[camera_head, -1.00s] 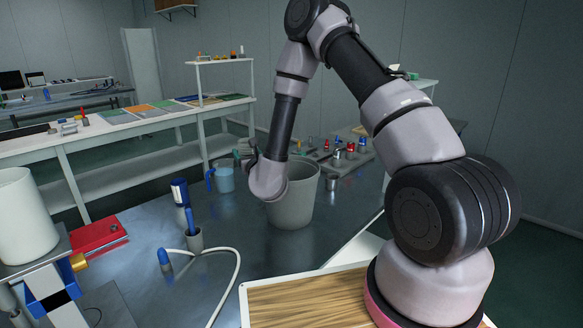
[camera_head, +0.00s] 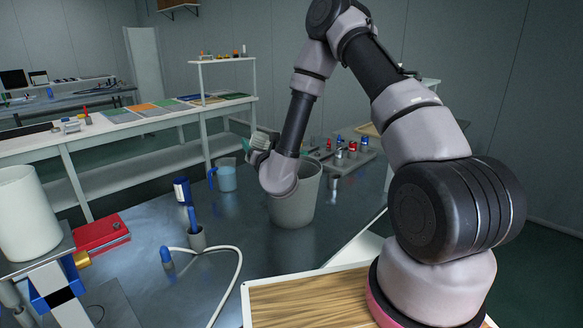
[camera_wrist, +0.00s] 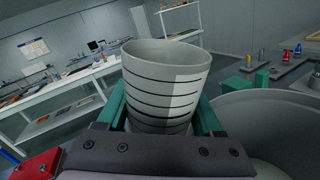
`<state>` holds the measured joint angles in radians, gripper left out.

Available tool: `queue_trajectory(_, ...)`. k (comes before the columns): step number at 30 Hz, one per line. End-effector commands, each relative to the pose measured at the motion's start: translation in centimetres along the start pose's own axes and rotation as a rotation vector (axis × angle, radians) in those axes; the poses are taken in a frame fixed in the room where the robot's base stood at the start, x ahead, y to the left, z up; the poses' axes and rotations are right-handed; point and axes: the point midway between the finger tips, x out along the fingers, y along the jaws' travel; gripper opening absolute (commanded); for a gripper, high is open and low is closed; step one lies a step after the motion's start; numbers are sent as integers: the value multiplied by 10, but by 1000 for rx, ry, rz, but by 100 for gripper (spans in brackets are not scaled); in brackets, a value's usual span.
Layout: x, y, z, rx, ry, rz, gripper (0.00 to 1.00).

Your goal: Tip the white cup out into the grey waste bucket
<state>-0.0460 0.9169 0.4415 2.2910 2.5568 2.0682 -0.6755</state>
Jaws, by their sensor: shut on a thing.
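The white cup (camera_wrist: 165,85) with dark rings stands between the green fingers of my gripper (camera_wrist: 163,108) in the wrist view. The fingers are shut on its sides. Its open mouth faces up in that picture, while the room behind looks tilted. I cannot see what is in the cup. In the head view my gripper (camera_head: 262,141) is above and behind the left side of the grey waste bucket (camera_head: 300,207), partly hidden by my wrist, and the cup is hard to make out there. The bucket's wide rim also shows at the right of the wrist view (camera_wrist: 268,112).
A blue-handled jug (camera_head: 227,178) stands left of the bucket. A tray with small coloured parts (camera_head: 350,162) is behind it on the right. A small holder (camera_head: 196,240), a white hose and a red box (camera_head: 103,235) are at the left front.

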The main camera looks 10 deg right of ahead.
Motion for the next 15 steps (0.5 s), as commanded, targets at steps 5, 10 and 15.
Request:
queue_trajectory(5, 0, -5, 7, 88, -13, -2, 0)
queue_trajectory(10, -1, -7, 10, 133, -18, 0, 0)
queue_trajectory(15, -1, -9, 9, 155, -21, 0, 0)
